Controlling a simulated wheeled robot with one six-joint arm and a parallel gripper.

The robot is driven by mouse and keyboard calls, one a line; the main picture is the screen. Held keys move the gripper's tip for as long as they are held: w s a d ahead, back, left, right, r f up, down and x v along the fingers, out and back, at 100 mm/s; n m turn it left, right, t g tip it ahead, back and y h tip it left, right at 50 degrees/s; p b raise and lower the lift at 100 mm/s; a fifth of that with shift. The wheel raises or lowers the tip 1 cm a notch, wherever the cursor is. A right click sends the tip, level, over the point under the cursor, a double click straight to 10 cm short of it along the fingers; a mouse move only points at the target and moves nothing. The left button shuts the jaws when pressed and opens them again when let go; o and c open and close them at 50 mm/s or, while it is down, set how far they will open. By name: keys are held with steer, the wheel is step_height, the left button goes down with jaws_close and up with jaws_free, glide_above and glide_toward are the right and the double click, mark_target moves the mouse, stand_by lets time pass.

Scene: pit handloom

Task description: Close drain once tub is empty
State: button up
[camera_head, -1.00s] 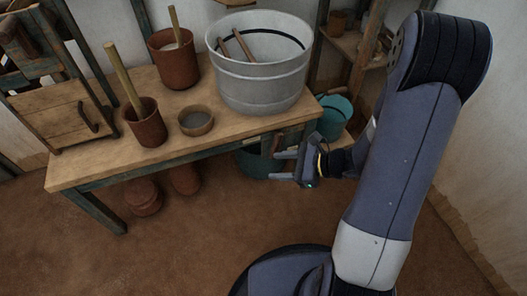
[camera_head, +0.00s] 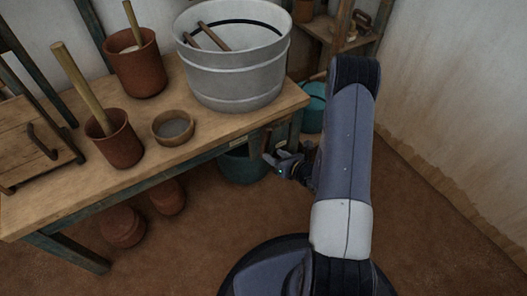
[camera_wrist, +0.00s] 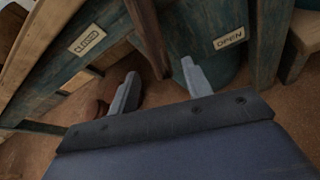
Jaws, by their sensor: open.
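The grey metal tub (camera_head: 235,85) stands on the wooden table's right end. Two wooden sticks show inside it; I cannot tell whether any liquid is in it. A dark wooden lever (camera_wrist: 147,35) hangs at the table's end, between a CLOSED label (camera_wrist: 88,40) on the left and an OPEN label (camera_wrist: 230,38) on the right, nearer the OPEN one. My gripper (camera_wrist: 158,72) is open, and the lever shows between its fingers in the wrist view; I see no clear contact. In the head view my gripper (camera_head: 272,167) is below the table's right end.
A teal bucket (camera_head: 241,168) stands under the table's right end, close to my gripper. Another teal bucket (camera_head: 314,108) is behind. Clay pots (camera_head: 137,72) and a bowl (camera_head: 173,136) stand on the table (camera_head: 215,140). The floor at right is clear up to the wall.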

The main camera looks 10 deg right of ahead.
mark_target(267, 151)
steer(key=b+x, duration=0.1)
steer(key=x, duration=0.5)
steer(key=shift+w+a+f, duration=0.15)
steer(key=shift+w+a, duration=0.05)
jaws_close()
stand_by(0.4)
